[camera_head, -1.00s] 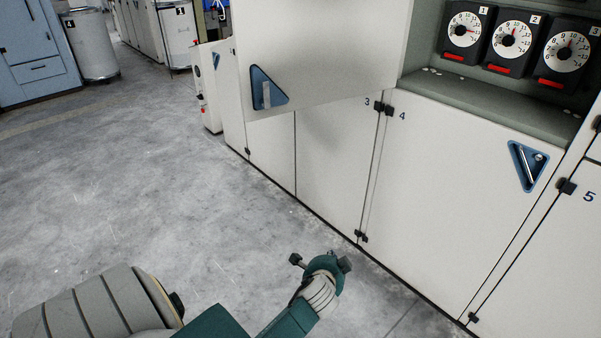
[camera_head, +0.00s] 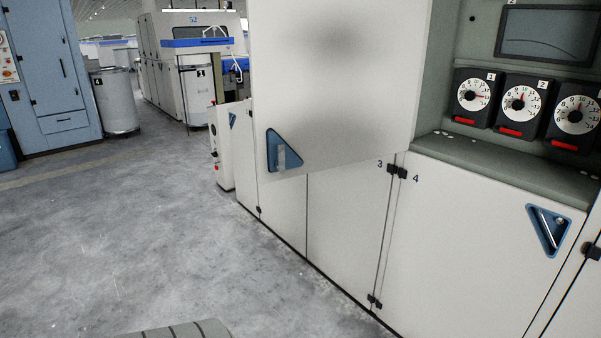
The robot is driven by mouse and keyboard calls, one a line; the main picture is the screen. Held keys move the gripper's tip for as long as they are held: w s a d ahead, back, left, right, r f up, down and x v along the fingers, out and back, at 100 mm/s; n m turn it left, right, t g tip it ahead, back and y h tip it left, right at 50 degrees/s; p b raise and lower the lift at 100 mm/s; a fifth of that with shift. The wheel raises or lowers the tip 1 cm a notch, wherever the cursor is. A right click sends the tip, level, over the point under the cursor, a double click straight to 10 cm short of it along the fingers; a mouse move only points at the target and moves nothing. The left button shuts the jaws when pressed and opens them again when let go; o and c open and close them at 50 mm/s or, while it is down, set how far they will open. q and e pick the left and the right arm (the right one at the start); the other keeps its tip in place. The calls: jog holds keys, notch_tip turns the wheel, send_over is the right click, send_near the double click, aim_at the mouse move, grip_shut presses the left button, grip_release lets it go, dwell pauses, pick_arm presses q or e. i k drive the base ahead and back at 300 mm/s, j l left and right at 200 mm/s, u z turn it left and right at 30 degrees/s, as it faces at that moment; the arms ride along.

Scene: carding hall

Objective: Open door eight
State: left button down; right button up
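No door marked 8 shows in the head view. A large pale door panel (camera_head: 340,75) with a blue triangular handle recess (camera_head: 284,152) stands swung out from the machine; its number is not visible. Below it is a closed lower door (camera_head: 345,222), with the number 3 near its hinge side. To its right is closed door 4 (camera_head: 465,235), with a blue triangular recess and bar handle (camera_head: 548,230) at its upper right. Neither of my grippers is in view; only a grey ribbed part of mine shows at the bottom edge.
Dials (camera_head: 519,104) sit in an open grey recess above door 4. Open concrete floor (camera_head: 130,235) lies to the left. Farther back are a blue cabinet (camera_head: 55,75), a white can (camera_head: 115,100) and a machine marked 52 (camera_head: 195,40).

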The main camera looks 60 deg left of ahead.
aim_at(334, 83)
jog(key=j+z, duration=0.25)
jog(key=j, duration=0.25)
jog(key=k+j+z, duration=0.2)
jog(key=j, duration=0.3)
jog(key=j+z, duration=0.25)
jog(key=j, duration=0.25)
